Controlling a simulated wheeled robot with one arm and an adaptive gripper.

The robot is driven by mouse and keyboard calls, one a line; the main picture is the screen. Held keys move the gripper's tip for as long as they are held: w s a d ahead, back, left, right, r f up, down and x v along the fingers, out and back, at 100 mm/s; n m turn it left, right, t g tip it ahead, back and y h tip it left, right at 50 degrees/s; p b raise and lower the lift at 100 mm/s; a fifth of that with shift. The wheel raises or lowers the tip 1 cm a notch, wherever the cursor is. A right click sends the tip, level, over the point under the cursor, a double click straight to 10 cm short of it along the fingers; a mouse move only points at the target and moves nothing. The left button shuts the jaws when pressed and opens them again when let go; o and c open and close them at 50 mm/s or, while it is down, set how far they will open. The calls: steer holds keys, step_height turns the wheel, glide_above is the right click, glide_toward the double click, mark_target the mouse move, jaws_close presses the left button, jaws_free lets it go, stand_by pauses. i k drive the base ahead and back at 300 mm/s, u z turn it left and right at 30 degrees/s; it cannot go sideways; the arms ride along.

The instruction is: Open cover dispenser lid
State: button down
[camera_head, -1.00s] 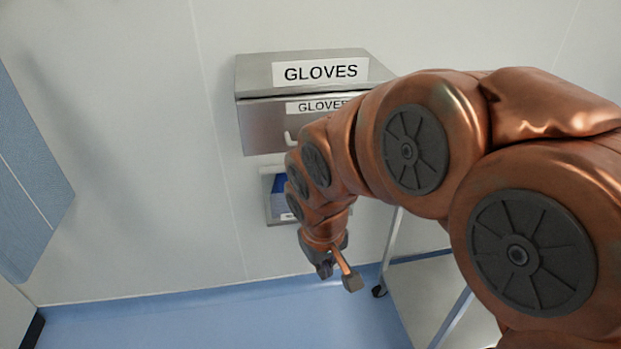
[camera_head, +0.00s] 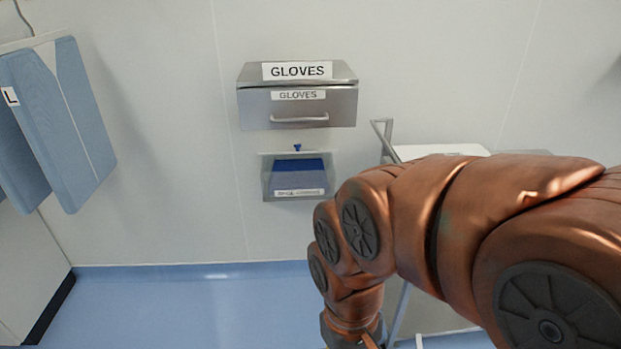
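A small grey dispenser (camera_head: 268,178) with blue contents and a white label at its bottom hangs on the wall, below the steel GLOVES box. The label is too small to read surely. A small blue piece (camera_head: 297,147) shows just above the dispenser's top edge. I cannot tell whether its lid is open or shut. My gripper (camera_head: 368,341) is at the bottom edge of the view, low and to the right of the dispenser, apart from it. Its fingertips are cut off by the frame.
The steel GLOVES box (camera_head: 258,110) with a front handle is on the wall above. A cart (camera_head: 440,151) stands at right, partly behind my arm. Blue garments (camera_head: 62,120) hang at left. The wall left of the dispenser is clear.

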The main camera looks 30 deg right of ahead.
mark_target(297, 146)
steer(key=u, duration=1.15)
steer(key=i, duration=0.7)
steer(key=z, duration=0.45)
steer(key=i, duration=0.8)
steer(key=z, duration=0.75)
